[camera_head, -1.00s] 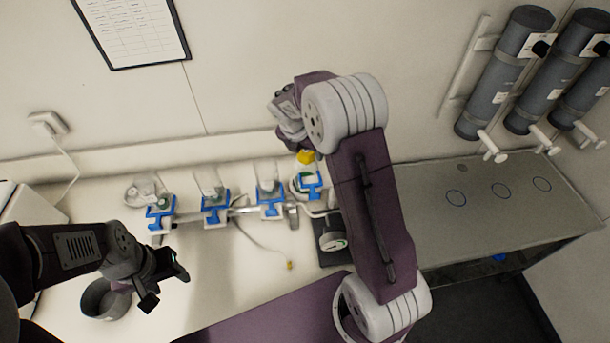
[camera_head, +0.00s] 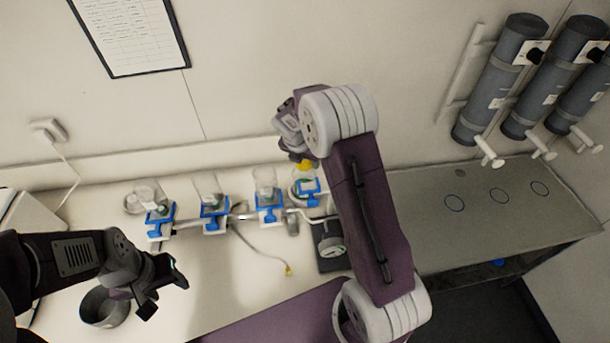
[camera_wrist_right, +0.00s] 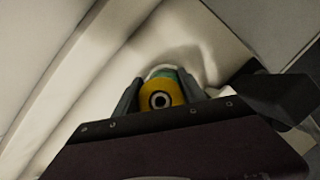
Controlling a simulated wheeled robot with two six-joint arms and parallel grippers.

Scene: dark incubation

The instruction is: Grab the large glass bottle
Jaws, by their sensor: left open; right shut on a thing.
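A glass vessel (camera_head: 299,181) with a yellow top (camera_head: 305,164) stands at the rightmost blue clamp (camera_head: 308,193) of a row. My right gripper's fingers lie on both sides of the yellow top in the right wrist view (camera_wrist_right: 162,95). The gripper (camera_wrist_right: 160,88) is shut on it, and a teal band shows behind the top. I cannot tell whether the vessel is lifted; my right arm hides part of it. My left gripper (camera_head: 166,286) is open and empty at the left, above the bench.
Other glass vessels (camera_head: 208,186) stand at blue clamps along the bench (camera_head: 230,290). A grey pot (camera_head: 104,308) sits by my left gripper. A dark hotplate-like device (camera_head: 331,247) is beside my right arm. Grey cylinders (camera_head: 500,85) hang on the right wall.

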